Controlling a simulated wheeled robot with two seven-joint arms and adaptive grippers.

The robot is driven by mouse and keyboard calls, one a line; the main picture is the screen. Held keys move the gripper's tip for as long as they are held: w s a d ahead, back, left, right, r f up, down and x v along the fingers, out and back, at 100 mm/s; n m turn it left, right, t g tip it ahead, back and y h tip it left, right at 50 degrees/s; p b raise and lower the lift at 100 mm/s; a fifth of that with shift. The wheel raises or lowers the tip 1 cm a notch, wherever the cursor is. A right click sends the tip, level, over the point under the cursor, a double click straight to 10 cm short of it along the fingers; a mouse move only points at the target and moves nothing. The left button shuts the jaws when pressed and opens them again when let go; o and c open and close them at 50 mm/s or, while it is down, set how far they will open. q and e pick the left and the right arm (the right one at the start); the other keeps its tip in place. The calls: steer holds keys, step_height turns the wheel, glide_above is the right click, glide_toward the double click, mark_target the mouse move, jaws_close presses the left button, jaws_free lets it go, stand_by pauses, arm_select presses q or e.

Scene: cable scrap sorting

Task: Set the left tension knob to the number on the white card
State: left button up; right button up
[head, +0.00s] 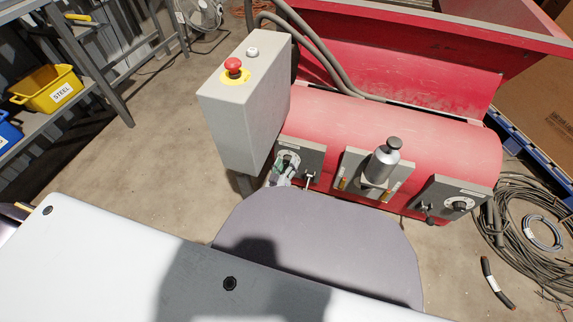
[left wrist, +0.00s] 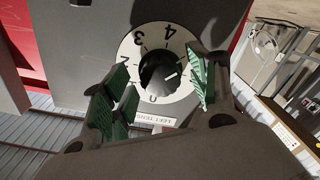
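The left tension knob (left wrist: 160,72) is black with a pale pointer line, on a round white dial (left wrist: 184,48) showing 3 and 4. In the left wrist view the pointer is toward the right, slightly up. The label below the dial reads LEFT TEN..., upside down. My left gripper (left wrist: 162,88) is open, its green-padded fingers on either side of the knob with gaps visible; I cannot tell if either touches it. In the head view my left gripper (head: 284,171) is at the left panel (head: 309,158) and partly hides the dial. I cannot make out the white card. My right gripper is not in view.
A grey control box (head: 241,112) with a red stop button (head: 233,65) stands close to the left panel. A metal canister (head: 382,165) and a right knob (head: 460,205) are farther right on the red machine (head: 400,125). Cable coils (head: 540,235) lie at right.

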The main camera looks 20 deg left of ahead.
arm_select(q)
steer(key=shift+s, duration=0.15)
steer(key=s, duration=1.1)
steer(key=shift+s+a, duration=0.2)
steer(key=shift+s, duration=0.15)
stand_by(0.6)
steer(key=shift+w+d+r, duration=0.1)
steer(key=shift+w, duration=0.05)
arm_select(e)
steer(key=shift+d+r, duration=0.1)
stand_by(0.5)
arm_select(q)
steer(key=s+a+r+m+g, duration=0.2)
steer(key=s+r+m+g, duration=0.1)
steer(key=s+r+g, duration=0.4)
steer(key=s+a+r+m+g, duration=0.2)
steer(key=s+r+m+g, duration=0.2)
steer(key=s+r+g, duration=0.3)
steer(key=s+r, duration=0.3)
steer(key=s, duration=0.1)
steer(key=shift+r+m+p, duration=0.3)
steer(key=shift+r+p, duration=0.05)
steer(key=shift+p, duration=0.05)
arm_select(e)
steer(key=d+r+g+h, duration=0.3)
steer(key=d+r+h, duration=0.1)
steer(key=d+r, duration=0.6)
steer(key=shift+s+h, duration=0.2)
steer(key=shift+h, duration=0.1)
